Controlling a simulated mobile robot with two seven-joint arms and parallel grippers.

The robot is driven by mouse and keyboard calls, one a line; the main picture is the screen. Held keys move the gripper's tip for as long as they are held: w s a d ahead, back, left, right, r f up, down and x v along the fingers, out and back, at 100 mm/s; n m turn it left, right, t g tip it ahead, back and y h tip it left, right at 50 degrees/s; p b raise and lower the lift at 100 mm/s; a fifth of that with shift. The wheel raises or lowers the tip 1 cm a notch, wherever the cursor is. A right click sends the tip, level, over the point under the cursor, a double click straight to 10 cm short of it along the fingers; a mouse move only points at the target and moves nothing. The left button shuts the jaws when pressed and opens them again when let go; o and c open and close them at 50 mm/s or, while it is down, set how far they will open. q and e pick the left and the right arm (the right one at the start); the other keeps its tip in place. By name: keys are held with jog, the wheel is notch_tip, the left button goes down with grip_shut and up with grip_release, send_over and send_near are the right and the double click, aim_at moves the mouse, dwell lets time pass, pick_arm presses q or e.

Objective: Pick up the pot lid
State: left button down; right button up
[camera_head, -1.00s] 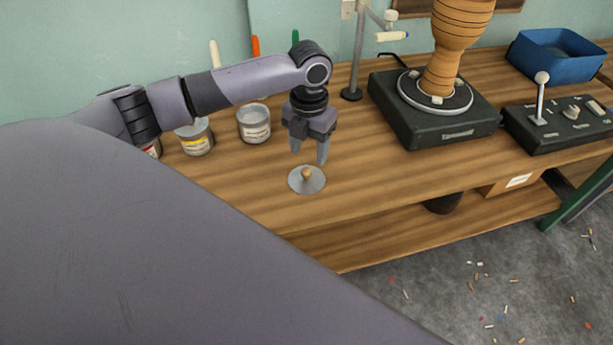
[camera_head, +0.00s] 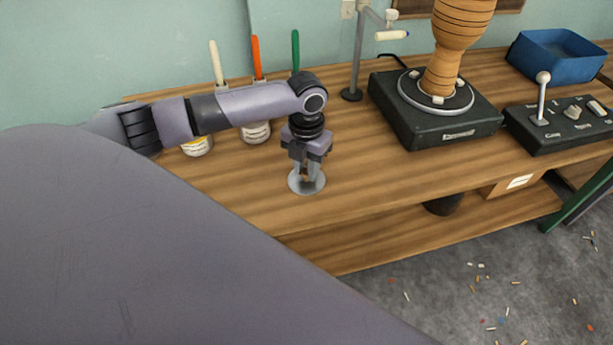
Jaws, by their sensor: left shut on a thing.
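The pot lid (camera_head: 297,187) is a small grey disc with a light wooden knob. It lies near the front edge of the wooden bench, in the middle of the head view. My left gripper (camera_head: 306,174) points down over the lid and is shut on its knob, which is mostly hidden between the fingers. The lid appears to rest flat on the bench; I cannot see a gap under it. My right gripper is not in view.
Paint pots with brushes, one with an orange handle (camera_head: 256,57), stand behind my left arm. A black turntable (camera_head: 440,130) carries a wooden goblet drum (camera_head: 450,45). A lever box (camera_head: 560,125) and blue tray (camera_head: 556,57) are at right. The bench (camera_head: 390,175) right of the lid is clear.

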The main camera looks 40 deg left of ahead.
aim_at(306, 170)
pick_arm(q)
notch_tip(306, 170, up, 20)
jog(key=p, duration=0.3)
dwell(0.3)
jog(key=shift+p, duration=0.75)
